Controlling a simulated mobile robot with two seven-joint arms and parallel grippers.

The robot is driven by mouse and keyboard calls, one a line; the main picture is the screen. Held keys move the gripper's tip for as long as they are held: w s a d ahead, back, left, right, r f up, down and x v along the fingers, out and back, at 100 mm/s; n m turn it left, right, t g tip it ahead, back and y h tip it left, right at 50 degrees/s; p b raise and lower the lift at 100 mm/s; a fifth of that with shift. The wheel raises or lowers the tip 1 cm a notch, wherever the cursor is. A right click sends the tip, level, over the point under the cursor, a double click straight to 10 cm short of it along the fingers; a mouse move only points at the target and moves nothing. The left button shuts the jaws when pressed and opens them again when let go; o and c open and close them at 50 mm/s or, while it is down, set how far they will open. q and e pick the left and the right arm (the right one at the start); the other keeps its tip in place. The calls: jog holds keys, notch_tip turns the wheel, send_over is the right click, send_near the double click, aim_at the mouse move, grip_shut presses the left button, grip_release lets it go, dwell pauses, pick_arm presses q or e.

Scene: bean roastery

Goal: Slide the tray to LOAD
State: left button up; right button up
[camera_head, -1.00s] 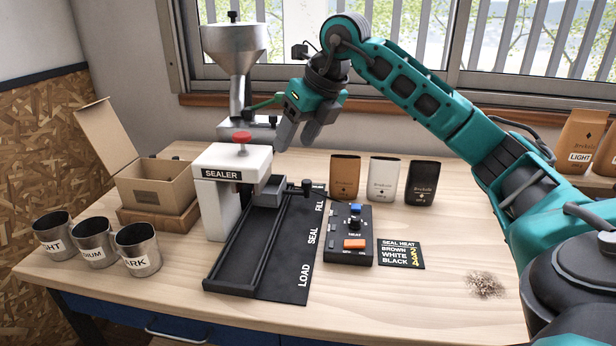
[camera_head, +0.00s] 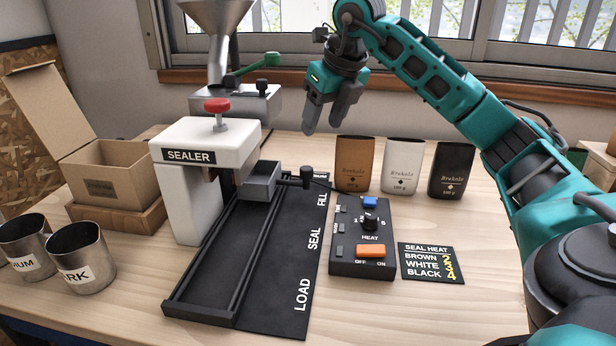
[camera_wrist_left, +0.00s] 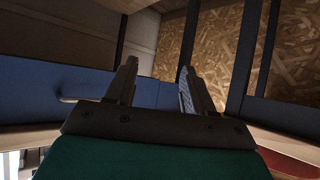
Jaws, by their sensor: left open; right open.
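The small grey tray (camera_head: 261,181) sits on the black rail track (camera_head: 213,263), beside the sealer and toward the far FILL end. A dark knobbed handle (camera_head: 306,177) sticks out from its right side. The LOAD label (camera_head: 303,294) is at the near end of the black strip, with SEAL and FILL farther back. My right gripper (camera_head: 324,122) is open and empty, pointing down above and behind the tray handle, apart from it. My left gripper (camera_wrist_left: 157,85) shows only in the left wrist view, open and empty, facing a blue drawer front.
The white sealer (camera_head: 205,150) with a red knob stands left of the track. The heat control box (camera_head: 361,250) is close on the right, with bags (camera_head: 403,166) behind it. Metal cups (camera_head: 80,260) and a cardboard box (camera_head: 115,180) are left. The track's near end is clear.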

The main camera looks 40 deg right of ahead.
aim_at(307, 168)
jog(key=b+x, duration=0.2)
jog(key=x, duration=1)
jog(key=shift+w+f, duration=0.2)
jog(key=shift+f, duration=0.15)
grip_shut()
